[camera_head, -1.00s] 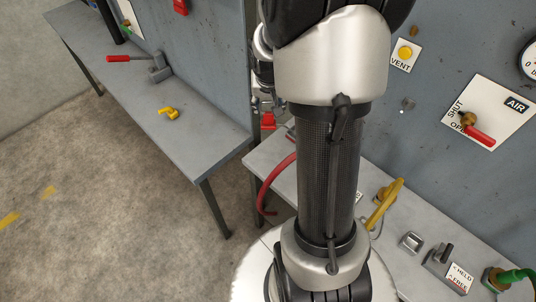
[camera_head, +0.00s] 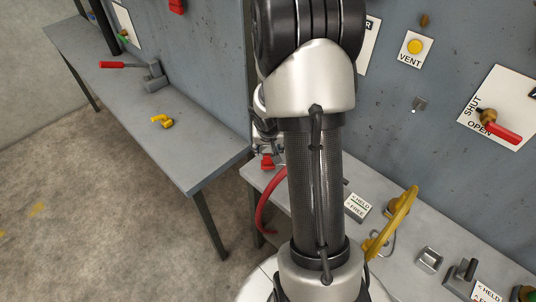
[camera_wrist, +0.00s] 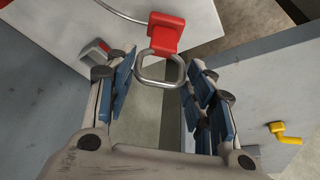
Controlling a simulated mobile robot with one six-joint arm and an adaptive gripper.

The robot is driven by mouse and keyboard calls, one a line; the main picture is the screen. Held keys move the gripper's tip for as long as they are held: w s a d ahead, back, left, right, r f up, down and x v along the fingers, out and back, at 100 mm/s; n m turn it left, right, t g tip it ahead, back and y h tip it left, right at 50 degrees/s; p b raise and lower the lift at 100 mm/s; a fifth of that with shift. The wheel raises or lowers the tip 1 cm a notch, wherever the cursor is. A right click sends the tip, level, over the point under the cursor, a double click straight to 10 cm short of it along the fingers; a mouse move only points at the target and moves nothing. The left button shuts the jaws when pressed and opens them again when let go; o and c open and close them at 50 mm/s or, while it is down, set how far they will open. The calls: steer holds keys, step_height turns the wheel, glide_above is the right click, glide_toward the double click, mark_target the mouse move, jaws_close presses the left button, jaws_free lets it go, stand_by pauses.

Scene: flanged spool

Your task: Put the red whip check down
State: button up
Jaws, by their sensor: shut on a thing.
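The red whip check (camera_wrist: 167,35) shows in the wrist view as a red block with a metal loop and a thin cable running off to the upper left. My gripper (camera_wrist: 162,66) is shut on its metal loop, with the blue-padded fingers on either side. In the head view the red block (camera_head: 267,162) hangs below my gripper (camera_head: 266,147), near the left end of the right-hand bench (camera_head: 395,205). My arm hides part of this area. I cannot tell whether the whip check touches the bench.
A red hose (camera_head: 268,205) curves at the bench's left end. A yellow handle (camera_head: 395,220) and a HELD/FREE plate (camera_head: 357,207) are right of my arm. The left bench (camera_head: 190,150) carries a yellow part (camera_head: 163,121) and a red-handled tool (camera_head: 113,65); much of its top is clear.

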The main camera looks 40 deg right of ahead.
mark_target(268, 156)
step_height(268, 156, down, 3)
steer(key=shift+r+b, duration=0.2)
steer(key=shift+b, duration=0.45)
steer(key=shift+r, duration=0.15)
steer(key=o, duration=1.2)
